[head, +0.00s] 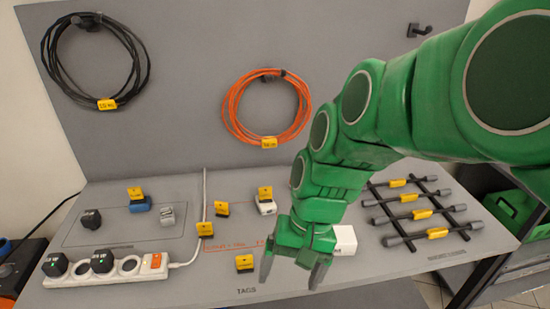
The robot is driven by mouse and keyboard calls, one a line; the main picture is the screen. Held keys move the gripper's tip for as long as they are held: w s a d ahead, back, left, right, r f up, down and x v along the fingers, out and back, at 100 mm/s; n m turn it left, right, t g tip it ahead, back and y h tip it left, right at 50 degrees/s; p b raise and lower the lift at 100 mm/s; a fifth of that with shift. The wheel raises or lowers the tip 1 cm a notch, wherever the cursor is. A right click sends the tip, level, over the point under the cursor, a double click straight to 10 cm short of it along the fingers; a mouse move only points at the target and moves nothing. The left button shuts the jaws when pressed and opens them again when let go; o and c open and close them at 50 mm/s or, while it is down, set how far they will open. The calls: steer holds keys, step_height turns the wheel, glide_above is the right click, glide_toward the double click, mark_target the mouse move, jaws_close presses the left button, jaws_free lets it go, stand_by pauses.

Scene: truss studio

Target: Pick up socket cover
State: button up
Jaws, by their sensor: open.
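No part is labelled as the socket cover, so I cannot tell for sure which it is. A small pale grey piece (167,215) on the left mat may be it. A white power strip (152,273) lies at the front left, with black plugs in some sockets and an orange switch at its right end. My gripper (291,281) is open and empty over the front middle of the table, well to the right of the strip and the grey piece. My arm hides part of the table behind it.
Near the grey piece are a black plug (92,219) and a blue block (140,204). Yellow tags (244,264) stand left of my gripper. A white box (344,239) is close at its right. A rack of black rods (418,213) is farther right. Coiled cables (229,106) hang behind.

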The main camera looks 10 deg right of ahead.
steer(key=w+a+f+m+t+y, duration=0.2)
steer(key=w+m+y, duration=0.7)
steer(key=w, duration=1.8)
steer(key=w+d+f+m+t, duration=0.3)
steer(key=w+d+f+m, duration=0.2)
steer(key=d, duration=0.2)
steer(key=w+d+f+m+t+h, duration=0.1)
steer(key=w+d+f+m+t, duration=0.1)
steer(key=w+d+f+m, duration=0.3)
steer(key=w+d+f+m+t+h, duration=0.1)
steer(key=w+d+f+m+t, duration=0.2)
steer(key=d, duration=0.6)
steer(key=shift+w+f+m+t, duration=0.15)
steer(key=shift+w+f+m, duration=0.4)
steer(key=shift+w+f, duration=0.35)
steer(key=shift+w+f+m+t, duration=0.15)
steer(key=shift+w+f+m, duration=0.4)
steer(key=shift+w, duration=0.55)
steer(key=shift+w+f, duration=0.1)
steer(key=shift+x, duration=3.85)
steer(key=shift+a, duration=0.15)
